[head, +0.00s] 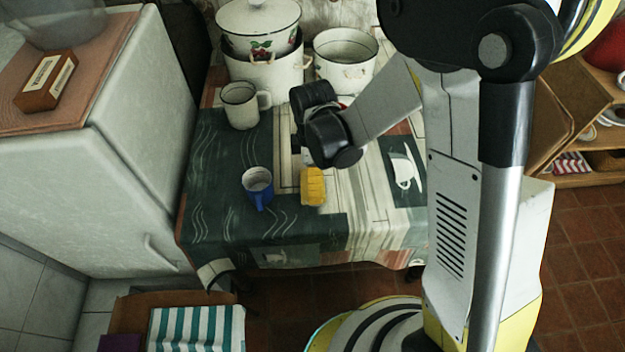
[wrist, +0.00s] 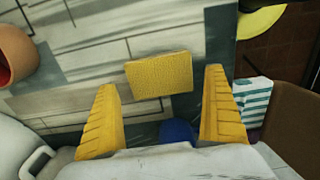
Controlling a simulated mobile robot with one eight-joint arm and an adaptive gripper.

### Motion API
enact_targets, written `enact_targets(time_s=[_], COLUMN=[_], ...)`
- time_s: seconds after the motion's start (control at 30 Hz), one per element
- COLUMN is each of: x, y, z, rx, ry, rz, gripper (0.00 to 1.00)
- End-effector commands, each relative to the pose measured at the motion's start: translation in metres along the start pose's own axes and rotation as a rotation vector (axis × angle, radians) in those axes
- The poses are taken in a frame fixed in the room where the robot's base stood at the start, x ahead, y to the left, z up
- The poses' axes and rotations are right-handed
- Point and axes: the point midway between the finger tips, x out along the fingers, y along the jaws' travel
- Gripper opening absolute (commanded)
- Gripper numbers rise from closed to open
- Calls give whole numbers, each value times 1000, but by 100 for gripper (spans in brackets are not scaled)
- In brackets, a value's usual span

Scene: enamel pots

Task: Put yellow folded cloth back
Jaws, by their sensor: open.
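The yellow folded cloth (wrist: 160,75) shows in the wrist view as a small flat rectangle over the patterned tablecloth. My gripper (wrist: 161,79) is open, with its two yellow ridged fingers on either side of the cloth's outline. Gaps show between the cloth and both fingers, and nothing is held.
A blue mug (head: 258,187) stands close, left of the hand. A white mug (head: 241,105) and enamel pots (head: 345,62) stand farther back. A brownish-orange round vessel (wrist: 14,55) is at the wrist view's left edge.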

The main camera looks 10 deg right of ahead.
Motion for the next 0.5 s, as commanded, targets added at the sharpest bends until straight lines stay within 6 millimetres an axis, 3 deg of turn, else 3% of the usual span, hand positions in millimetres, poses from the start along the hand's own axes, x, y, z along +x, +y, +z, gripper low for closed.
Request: enact_targets(time_s=[0.03, 0.2, 0.5], x=[-19, -56, -84], y=[0, 0, 0], z=[0, 0, 0], rx=[0, 0, 0], ry=[0, 0, 0], rz=[0, 0, 0], gripper=[100, 100, 100])
